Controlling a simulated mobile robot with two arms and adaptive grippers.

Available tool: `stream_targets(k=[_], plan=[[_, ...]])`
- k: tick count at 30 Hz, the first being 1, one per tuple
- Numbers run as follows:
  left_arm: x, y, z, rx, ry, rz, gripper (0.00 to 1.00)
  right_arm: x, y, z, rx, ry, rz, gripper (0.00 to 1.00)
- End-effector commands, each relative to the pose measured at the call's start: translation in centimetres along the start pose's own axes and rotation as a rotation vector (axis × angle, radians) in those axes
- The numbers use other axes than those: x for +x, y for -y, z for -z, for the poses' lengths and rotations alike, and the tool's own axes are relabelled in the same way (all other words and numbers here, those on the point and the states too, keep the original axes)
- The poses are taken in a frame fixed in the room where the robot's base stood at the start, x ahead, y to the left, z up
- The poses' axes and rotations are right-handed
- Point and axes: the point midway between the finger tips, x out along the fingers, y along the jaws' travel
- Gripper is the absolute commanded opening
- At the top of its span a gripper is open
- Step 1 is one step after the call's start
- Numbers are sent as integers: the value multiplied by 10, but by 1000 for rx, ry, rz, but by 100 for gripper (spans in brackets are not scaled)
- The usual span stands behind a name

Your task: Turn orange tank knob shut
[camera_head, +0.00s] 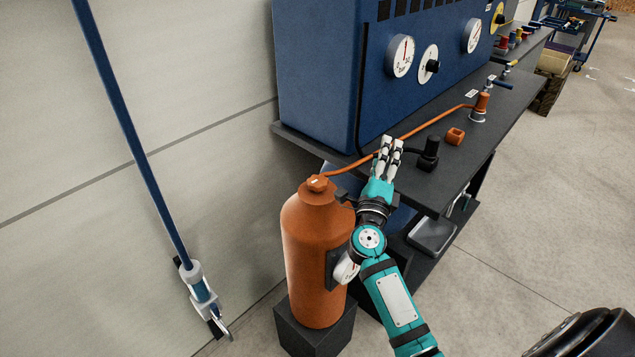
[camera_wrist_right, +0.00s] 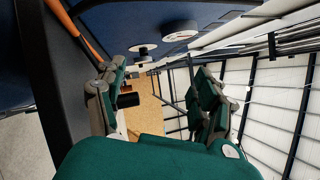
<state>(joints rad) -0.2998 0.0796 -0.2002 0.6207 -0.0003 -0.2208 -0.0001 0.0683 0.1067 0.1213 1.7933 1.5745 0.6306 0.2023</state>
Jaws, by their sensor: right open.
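The orange tank (camera_head: 312,255) stands upright on a dark block at the near end of the bench. Its orange knob (camera_head: 318,183), with a small white mark, sits on top, and an orange hose runs off from it to the right. My right gripper (camera_head: 391,145) is to the right of the knob, apart from it, with its fingers pointing away over the bench edge. In the right wrist view the gripper (camera_wrist_right: 160,98) is open and the tank is not seen. My left gripper is not in view.
The dark bench (camera_head: 475,125) holds a black knob-like part (camera_head: 429,150), an orange block (camera_head: 455,136) and an orange fitting (camera_head: 480,106). The blue panel (camera_head: 330,75) with gauges rises behind. A blue pole (camera_head: 135,140) leans at left. The floor at right is clear.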

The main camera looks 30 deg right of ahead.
Motion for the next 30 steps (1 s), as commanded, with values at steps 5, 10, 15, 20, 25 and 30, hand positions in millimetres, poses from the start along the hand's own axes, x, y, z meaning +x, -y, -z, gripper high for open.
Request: stream_targets(k=[5,10,15,20,25,30], plan=[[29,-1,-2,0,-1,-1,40,0,30,57,-1087,60,342,69],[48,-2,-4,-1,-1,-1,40,-13,44,59,-1988,28,760,69],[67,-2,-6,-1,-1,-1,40,-39,28,46,-2728,-168,1382,69],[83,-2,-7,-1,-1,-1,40,-67,-8,40,1977,419,-1419,69],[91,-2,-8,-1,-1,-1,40,-84,-37,41,1407,598,-1377,69],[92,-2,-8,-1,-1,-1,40,-87,-45,39,1237,659,-1357,69]])
